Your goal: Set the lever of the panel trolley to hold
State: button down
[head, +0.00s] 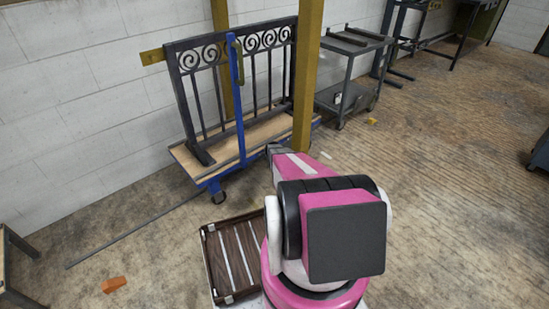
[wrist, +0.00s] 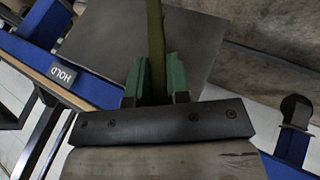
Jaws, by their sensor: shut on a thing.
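The panel trolley (head: 183,158) has a wooden deck and a blue frame, and a dark scroll gate (head: 260,55) stands on it. In the wrist view, the green fingers of my gripper (wrist: 157,72) are shut on an upright olive-green bar (wrist: 156,28), which looks like the lever. A plate reading HOLD (wrist: 61,75) shows upside down on the blue frame, left of the fingers and apart from them. In the head view my own arm covers the gripper and the lever. I cannot tell which setting the lever is at.
A yellow post (head: 306,75) stands at the trolley's right end. A grey cart (head: 350,65) stands beyond it by the wall. An olive clamp (head: 239,62) sits by the blue upright (head: 238,105). An orange block (head: 113,285) lies on the floor. The floor at right is mostly clear.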

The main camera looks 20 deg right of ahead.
jog(key=shift+d+r+y, duration=0.1)
jog(key=shift+d+y, duration=0.2)
jog(key=shift+y, duration=0.1)
jog(key=c, duration=1.1)
grip_release()
jog(key=shift+r, duration=0.15)
jog(key=v, duration=1)
jog(key=shift+s+a+r, duration=0.1)
jog(key=shift+r, duration=0.2)
